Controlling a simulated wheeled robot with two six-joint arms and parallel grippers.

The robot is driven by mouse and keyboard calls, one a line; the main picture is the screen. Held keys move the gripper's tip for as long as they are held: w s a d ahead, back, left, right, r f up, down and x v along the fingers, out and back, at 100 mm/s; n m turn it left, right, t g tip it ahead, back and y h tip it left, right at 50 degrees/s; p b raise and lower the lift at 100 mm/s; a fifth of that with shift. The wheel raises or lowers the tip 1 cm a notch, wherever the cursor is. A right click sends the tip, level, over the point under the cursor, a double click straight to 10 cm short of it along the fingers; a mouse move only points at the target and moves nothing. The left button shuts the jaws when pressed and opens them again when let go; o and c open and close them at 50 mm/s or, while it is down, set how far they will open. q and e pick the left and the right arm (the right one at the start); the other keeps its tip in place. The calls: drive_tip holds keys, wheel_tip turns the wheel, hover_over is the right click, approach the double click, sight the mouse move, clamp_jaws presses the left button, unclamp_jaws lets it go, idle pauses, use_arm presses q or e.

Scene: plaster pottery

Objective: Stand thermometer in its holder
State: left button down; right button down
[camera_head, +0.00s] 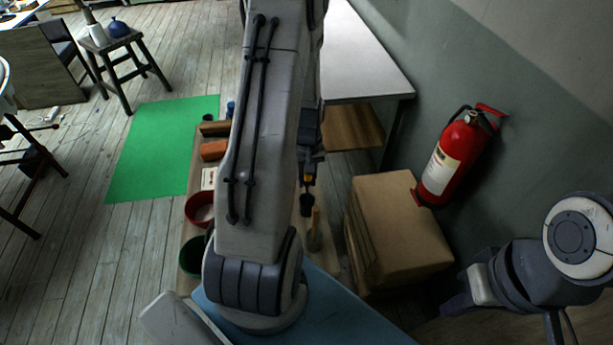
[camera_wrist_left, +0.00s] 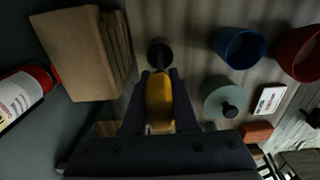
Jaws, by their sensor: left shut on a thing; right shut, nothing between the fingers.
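My left gripper (camera_head: 307,180) hangs beyond my left arm in the head view. It is shut on a yellow-orange piece, which I take to be the thermometer (camera_wrist_left: 158,102), seen between the fingers in the left wrist view. A dark round thing (camera_wrist_left: 159,54) shows just past its far end; I cannot tell whether this is the holder or part of the thermometer. In the head view a dark end (camera_head: 306,204) hangs below the fingers, near a tan upright piece (camera_head: 314,230). My right gripper (camera_head: 456,300) is at the lower right, shut and away from these things.
A cardboard box (camera_head: 405,230) stands right of the left gripper, with a red fire extinguisher (camera_head: 455,160) behind it. Left of my arm are a red bowl (camera_head: 198,210), an orange block (camera_head: 213,150) and a white card (camera_head: 209,178). A blue cup (camera_wrist_left: 238,47) shows in the wrist view.

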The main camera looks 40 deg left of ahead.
use_arm(q)
drive_tip(key=c, duration=0.6)
unclamp_jaws()
drive_tip(key=shift+r, duration=0.45)
wheel_tip(320, 180, up, 10)
drive_tip(key=shift+f+b, duration=0.25)
drive_tip(key=shift+b, duration=0.65)
